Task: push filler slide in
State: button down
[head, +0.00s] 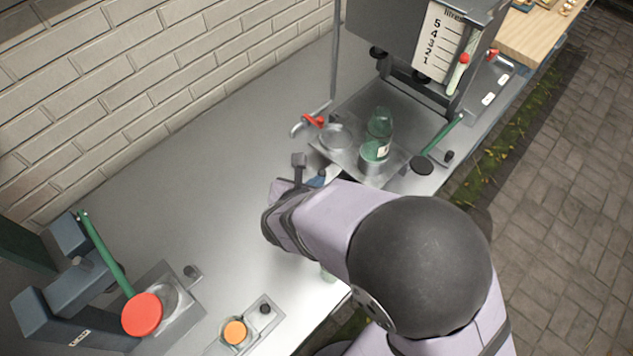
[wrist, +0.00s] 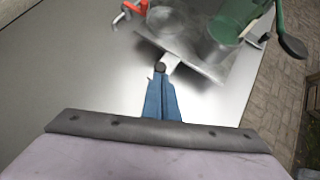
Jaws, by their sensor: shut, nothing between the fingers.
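The filler slide (head: 349,157) is a flat metal plate in front of the filler, with a green glass bottle (head: 378,142) upright on its right part and a round dish (head: 335,136) on its left part. In the wrist view the slide (wrist: 195,62) has a pale tab with a dark knob (wrist: 160,67) at its near edge. My gripper (wrist: 160,82) is shut and empty, its blue fingertips right at the knob; I cannot tell whether they touch. In the head view my arm partly hides the gripper (head: 318,180) and the tab. The bottle (wrist: 232,22) also shows in the wrist view.
The grey filler body (head: 400,30) with a numbered scale stands behind the slide. A red-handled tap (head: 312,121) is to its left, and a green lever (head: 440,138) to its right. A red-knobbed press (head: 141,314) stands front left. The middle of the metal bench (head: 200,180) is clear.

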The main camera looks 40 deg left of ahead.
jog(key=b, duration=0.2)
send_over(354, 164)
jog(key=shift+w+a, duration=0.3)
jog(key=shift+w, duration=0.05)
jog(key=shift+w+d+r, duration=0.1)
jog(key=shift+w+r, duration=0.05)
jog(key=shift+w, duration=0.1)
jog(key=shift+s+d+f+b, duration=0.2)
jog(key=shift+s+b, duration=0.4)
jog(key=s, duration=0.1)
jog(key=s+d+b, duration=0.1)
jog(key=shift+s+d+r, duration=0.1)
jog(key=shift+s+d, duration=0.05)
jog(key=shift+s, duration=0.2)
jog(key=v, duration=1)
jog(key=shift+r, duration=0.1)
